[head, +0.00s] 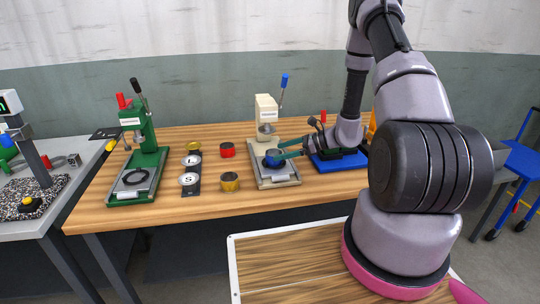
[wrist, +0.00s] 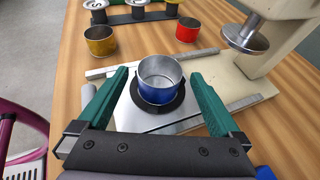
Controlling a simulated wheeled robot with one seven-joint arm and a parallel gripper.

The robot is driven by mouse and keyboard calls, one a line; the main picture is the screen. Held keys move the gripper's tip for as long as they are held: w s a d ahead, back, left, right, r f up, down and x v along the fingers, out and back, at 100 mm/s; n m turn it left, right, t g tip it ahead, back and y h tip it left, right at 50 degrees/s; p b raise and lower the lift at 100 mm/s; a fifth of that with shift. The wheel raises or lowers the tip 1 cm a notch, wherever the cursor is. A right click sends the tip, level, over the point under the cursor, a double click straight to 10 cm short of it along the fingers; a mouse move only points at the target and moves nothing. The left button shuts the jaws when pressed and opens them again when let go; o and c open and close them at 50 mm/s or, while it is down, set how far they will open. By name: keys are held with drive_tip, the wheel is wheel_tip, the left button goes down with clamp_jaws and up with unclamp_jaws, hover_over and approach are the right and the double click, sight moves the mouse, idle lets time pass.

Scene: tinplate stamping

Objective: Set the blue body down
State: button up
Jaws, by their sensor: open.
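The blue body (wrist: 160,80) is an open-topped, cup-like tin with a silvery inside. In the wrist view it stands upright on a dark round seat on the metal plate (wrist: 128,118) of the cream press (wrist: 275,55). My gripper (wrist: 162,85) has its two green fingers spread to the left and right of the blue body, with a gap on each side. In the head view my gripper (head: 283,151) reaches in from the right over the base of the cream press (head: 266,112), and the blue body (head: 272,158) shows small between its fingers.
A red tin (wrist: 187,30) and a yellow tin (wrist: 100,40) stand on the wooden table beyond the press plate. The press's round head (wrist: 243,40) hangs to the right of the blue body. A green press (head: 142,150) stands at the left, and a blue-based device (head: 338,160) is close under my arm.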

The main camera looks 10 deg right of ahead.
drive_tip(key=v, duration=0.4)
drive_tip(key=shift+d+r, duration=0.15)
drive_tip(key=shift+d, duration=0.1)
drive_tip(key=s+a+r+n+g+h, duration=0.2)
drive_tip(key=s+r+n, duration=0.3)
drive_tip(key=r, duration=0.6)
drive_tip(key=s+a+r+n+g+h, duration=0.1)
drive_tip(key=s+a+r+n+g, duration=0.25)
drive_tip(key=r, duration=0.75)
drive_tip(key=s+d+r+n+t+h, duration=0.2)
drive_tip(key=s+r+n+t+h, duration=0.1)
drive_tip(key=s+r+n, duration=0.2)
drive_tip(key=s+d+r+n+t+h, duration=0.2)
drive_tip(key=s+r+n+t+h, duration=0.2)
drive_tip(key=s+r, duration=0.6)
drive_tip(key=shift+s+d+n+h, duration=0.35)
drive_tip(key=shift+s+n, duration=0.1)
drive_tip(key=shift+s, duration=0.35)
drive_tip(key=shift+c, duration=0.3)
